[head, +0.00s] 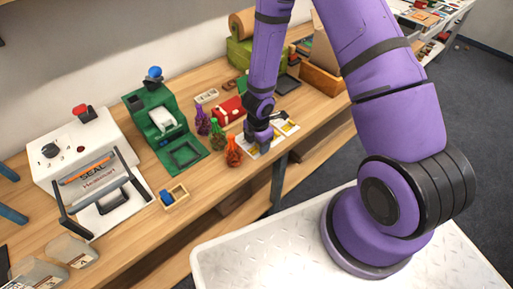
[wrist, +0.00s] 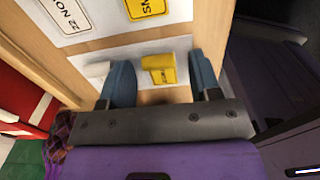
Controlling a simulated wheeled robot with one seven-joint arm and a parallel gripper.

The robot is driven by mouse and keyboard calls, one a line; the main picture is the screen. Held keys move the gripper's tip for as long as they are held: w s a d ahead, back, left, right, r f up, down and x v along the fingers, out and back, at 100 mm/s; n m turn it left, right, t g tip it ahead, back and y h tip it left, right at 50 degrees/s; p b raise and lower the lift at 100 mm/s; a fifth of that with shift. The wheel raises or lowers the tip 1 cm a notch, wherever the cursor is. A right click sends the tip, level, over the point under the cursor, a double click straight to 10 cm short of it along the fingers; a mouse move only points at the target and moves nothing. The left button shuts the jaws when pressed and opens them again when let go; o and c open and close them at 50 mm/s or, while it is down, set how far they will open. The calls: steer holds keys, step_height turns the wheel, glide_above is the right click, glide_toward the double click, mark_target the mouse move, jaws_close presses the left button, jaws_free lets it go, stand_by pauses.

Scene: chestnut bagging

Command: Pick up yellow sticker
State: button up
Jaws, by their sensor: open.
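A small yellow piece (wrist: 160,68), which looks like the yellow sticker, lies on a white sheet (wrist: 95,50) in the wrist view. My gripper (wrist: 161,76) is open, with one blue finger on each side of it and gaps showing between. A flat yellow printed label (wrist: 146,8) is farther up, partly cut off by the frame edge. In the head view my gripper (head: 260,138) points down over the white sheet at the bench's front edge. Its fingertips and the yellow piece are hard to make out there.
Orange (head: 233,152), green and purple bagged items stand left of my gripper. A red box (head: 229,110) is behind. A white sealer (head: 85,150) is at the far left.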

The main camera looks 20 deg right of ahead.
jaws_close()
stand_by(0.3)
